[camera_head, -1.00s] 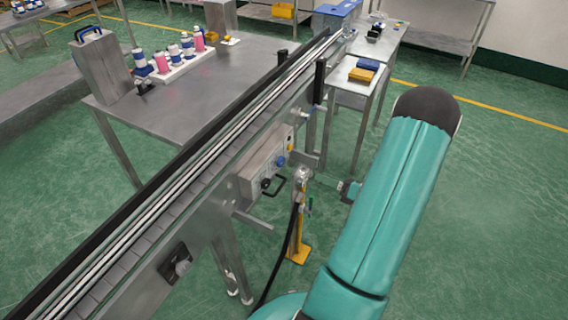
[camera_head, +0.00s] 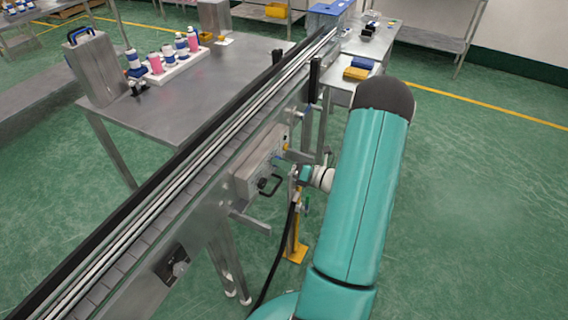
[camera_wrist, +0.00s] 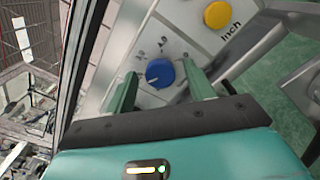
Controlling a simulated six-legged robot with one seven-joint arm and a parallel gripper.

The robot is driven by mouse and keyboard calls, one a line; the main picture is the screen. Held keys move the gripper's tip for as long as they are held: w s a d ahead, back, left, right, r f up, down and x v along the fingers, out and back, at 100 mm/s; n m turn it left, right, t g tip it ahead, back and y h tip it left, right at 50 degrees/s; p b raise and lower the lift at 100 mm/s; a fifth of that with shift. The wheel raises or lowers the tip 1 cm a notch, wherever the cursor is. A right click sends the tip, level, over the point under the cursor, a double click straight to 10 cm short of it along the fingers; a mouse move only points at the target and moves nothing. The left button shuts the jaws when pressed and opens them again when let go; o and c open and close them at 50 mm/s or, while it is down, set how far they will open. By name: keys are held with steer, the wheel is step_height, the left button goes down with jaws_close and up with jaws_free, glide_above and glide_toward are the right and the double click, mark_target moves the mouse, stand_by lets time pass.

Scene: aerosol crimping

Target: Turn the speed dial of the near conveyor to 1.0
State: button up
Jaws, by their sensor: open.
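The blue speed dial (camera_wrist: 160,73) is on the pale panel of the control box (camera_head: 256,172), on the side of the near conveyor (camera_head: 182,190). A short white pointer line on the dial points left and slightly down in the wrist view. Printed marks stand around the dial, too small to read surely. My gripper (camera_wrist: 160,70) is open, with one teal finger on each side of the dial; I cannot tell whether either touches it. In the head view my gripper (camera_head: 298,174) is at the box's right end, and the dial is mostly hidden there.
A yellow button (camera_wrist: 217,15) marked "Inch" sits right of the dial. A black handle (camera_head: 270,185) sticks out from the box. A yellow-footed post (camera_head: 296,248) with a black hose stands just below. Open green floor lies to the right.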

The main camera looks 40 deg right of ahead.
steer(key=c, duration=1)
steer(key=shift+n, duration=0.3)
steer(key=n, duration=1.1)
steer(key=shift+s, duration=0.1)
steer(key=shift+n, duration=0.3)
steer(key=o, duration=1)
